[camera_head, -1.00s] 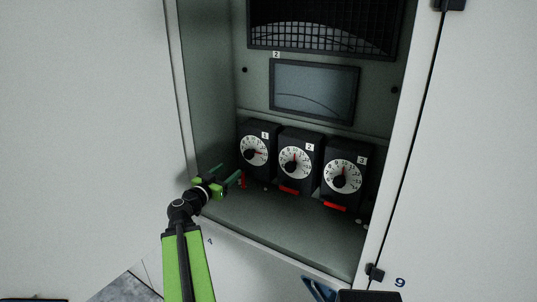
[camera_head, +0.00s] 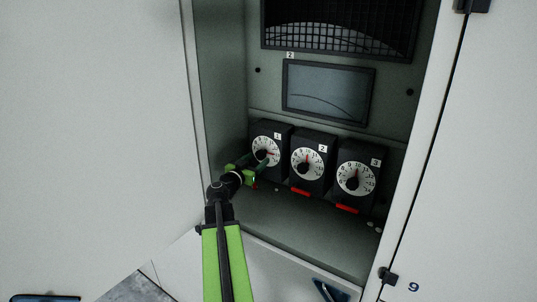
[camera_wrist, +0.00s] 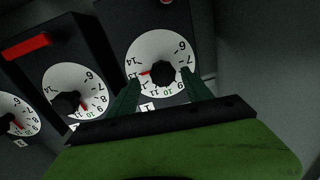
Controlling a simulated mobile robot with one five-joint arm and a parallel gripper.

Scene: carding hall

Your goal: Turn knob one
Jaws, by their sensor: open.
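Knob one (camera_head: 261,154) is a black knob on a white numbered dial, on the leftmost dark box, labelled 1. A red pointer mark at it points right in the head view. In the wrist view, which is turned upside down, knob one (camera_wrist: 163,73) lies between my fingertips. My gripper (camera_head: 257,164) is open in front of the lower part of this dial. In the wrist view my gripper (camera_wrist: 161,79) has a dark green finger on either side of the knob. I cannot tell whether they touch it.
Knob two (camera_head: 303,167) and knob three (camera_head: 352,183) stand close to the right, with red tabs below. The cabinet's left wall (camera_head: 221,90) is near my gripper. A screen (camera_head: 328,92) is above. The cabinet floor (camera_head: 300,225) is mostly bare.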

